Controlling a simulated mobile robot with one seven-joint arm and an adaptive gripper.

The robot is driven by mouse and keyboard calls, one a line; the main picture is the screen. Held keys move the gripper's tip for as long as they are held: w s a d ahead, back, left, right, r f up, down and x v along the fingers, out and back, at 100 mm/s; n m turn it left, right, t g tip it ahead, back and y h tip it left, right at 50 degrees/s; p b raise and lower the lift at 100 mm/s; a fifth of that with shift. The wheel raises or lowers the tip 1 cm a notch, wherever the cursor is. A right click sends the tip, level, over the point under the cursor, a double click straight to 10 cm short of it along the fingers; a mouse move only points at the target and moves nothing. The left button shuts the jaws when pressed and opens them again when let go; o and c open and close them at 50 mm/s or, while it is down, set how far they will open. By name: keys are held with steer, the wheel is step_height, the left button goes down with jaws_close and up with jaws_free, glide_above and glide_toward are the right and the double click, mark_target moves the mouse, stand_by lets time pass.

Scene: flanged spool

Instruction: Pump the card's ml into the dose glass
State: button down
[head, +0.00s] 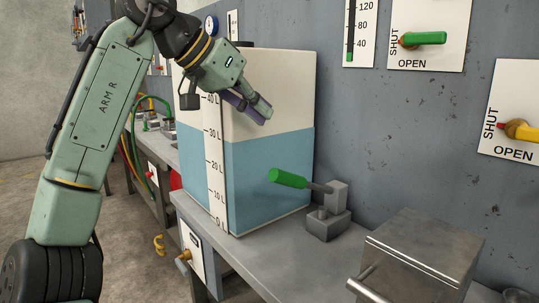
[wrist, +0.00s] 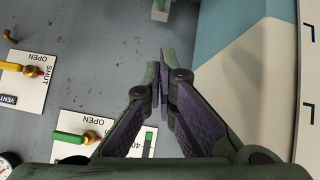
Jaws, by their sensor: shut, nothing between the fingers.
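A pump-like lever with a green grip (head: 288,178) sticks out to the left from a grey block (head: 328,215) on the bench, in front of the tank. My gripper (head: 262,110) is in the air in front of the tank's upper part, above and left of the green grip and apart from it. In the wrist view its fingers (wrist: 165,62) are together with nothing between them. The tank (head: 272,92) is cream above and blue below, with a litre scale on its corner. I cannot make out a card or a dose glass for sure.
A grey metal box (head: 424,250) with a bar handle stands at the front right of the bench. Wall plates carry a green valve handle (head: 424,38) and a yellow one (head: 522,131), marked SHUT and OPEN. Bare bench (head: 285,262) lies before the lever block.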

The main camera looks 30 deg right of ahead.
steer(key=shift+r, duration=0.2)
glide_above(304, 183)
steer(key=w+a, duration=0.2)
steer(key=w, duration=0.1)
step_height(304, 183, down, 6)
steer(key=f, duration=0.1)
steer(key=f+b, duration=0.1)
steer(key=s+a+f, duration=0.1)
steer(key=shift+f, duration=0.2)
steer(key=shift+s+a+f, duration=0.1)
steer(key=shift+f, duration=0.25)
steer(key=shift+f+b, duration=0.1)
steer(key=shift+b, duration=0.25)
